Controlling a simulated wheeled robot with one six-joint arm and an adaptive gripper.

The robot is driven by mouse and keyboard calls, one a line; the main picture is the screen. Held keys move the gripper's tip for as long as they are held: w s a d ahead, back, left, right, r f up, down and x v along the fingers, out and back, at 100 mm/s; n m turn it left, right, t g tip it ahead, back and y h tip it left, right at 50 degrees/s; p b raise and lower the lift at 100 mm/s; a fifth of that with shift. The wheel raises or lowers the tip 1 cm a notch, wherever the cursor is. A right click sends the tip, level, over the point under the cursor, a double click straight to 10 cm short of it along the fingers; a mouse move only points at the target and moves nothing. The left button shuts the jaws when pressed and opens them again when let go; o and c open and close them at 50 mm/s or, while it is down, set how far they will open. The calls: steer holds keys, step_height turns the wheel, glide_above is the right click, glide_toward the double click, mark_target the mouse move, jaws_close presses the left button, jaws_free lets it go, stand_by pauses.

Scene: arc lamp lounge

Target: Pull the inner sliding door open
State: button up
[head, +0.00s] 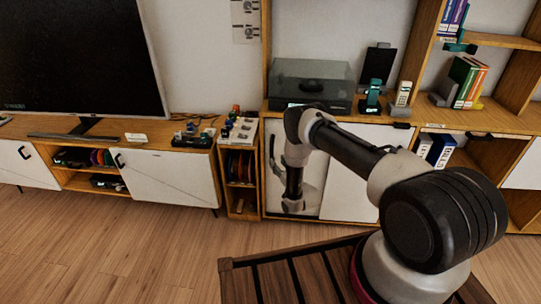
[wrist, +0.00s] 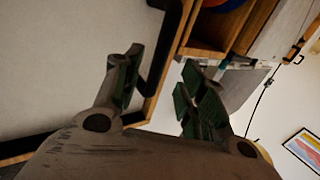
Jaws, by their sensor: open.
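The inner sliding door is the white left panel (head: 313,190) of the middle cabinet, behind my arm in the head view. In the wrist view its pale face (wrist: 55,60) fills the left side. A black bar handle (wrist: 166,38) stands out along the door's edge, beside the wooden frame. My gripper (wrist: 163,66) is open, its two fingers spread with the handle seen in the gap, nearer the left finger. I cannot tell whether either finger touches it. The door appears closed. In the head view the fingers are small and hard to make out.
The outer white door (head: 352,165) with a black handle (head: 402,125) is to the right. A record player (head: 310,84) sits on top. The wooden floor (head: 120,240) in front is clear.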

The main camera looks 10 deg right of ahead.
mark_target(272, 155)
steer(key=x, duration=0.7)
steer(key=shift+w, duration=0.2)
jaws_close()
